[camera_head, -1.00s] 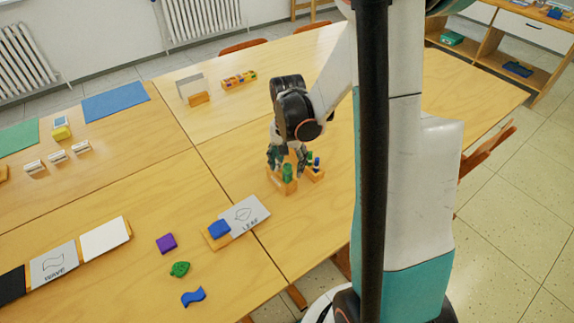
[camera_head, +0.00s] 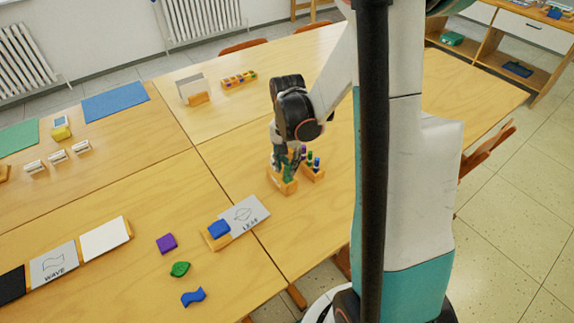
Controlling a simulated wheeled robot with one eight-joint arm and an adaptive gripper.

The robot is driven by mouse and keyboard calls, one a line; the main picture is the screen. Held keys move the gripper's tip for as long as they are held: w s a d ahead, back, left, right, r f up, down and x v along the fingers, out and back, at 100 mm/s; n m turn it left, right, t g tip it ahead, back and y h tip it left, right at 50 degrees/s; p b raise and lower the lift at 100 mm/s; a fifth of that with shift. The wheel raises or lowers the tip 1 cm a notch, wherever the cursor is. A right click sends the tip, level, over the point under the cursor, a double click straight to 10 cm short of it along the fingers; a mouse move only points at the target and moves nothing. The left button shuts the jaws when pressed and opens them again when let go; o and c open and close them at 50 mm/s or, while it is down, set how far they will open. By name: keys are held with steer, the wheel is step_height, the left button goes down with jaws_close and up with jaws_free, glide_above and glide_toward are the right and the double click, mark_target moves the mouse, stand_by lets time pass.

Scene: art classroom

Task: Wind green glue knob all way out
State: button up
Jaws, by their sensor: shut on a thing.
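The green glue stick (camera_head: 289,171) stands upright in a small wooden holder (camera_head: 284,187) on the table, under my wrist. My gripper (camera_head: 287,160) points down at the green stick and is shut on it. The fingers and the dark wrist hide much of the stick, so I cannot tell how far its knob is wound.
A second wooden holder (camera_head: 317,176) with blue, purple and green pieces stands close on the right. A purple piece (camera_head: 167,243) lies farther left.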

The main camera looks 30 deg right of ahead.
steer(key=m, duration=0.5)
steer(key=shift+m+b, duration=0.4)
steer(key=m, duration=0.5)
steer(key=o, duration=1.4)
steer(key=n+b, duration=0.1)
steer(key=n, duration=1)
steer(key=shift+a+b, duration=0.3)
steer(key=shift+a, duration=0.4)
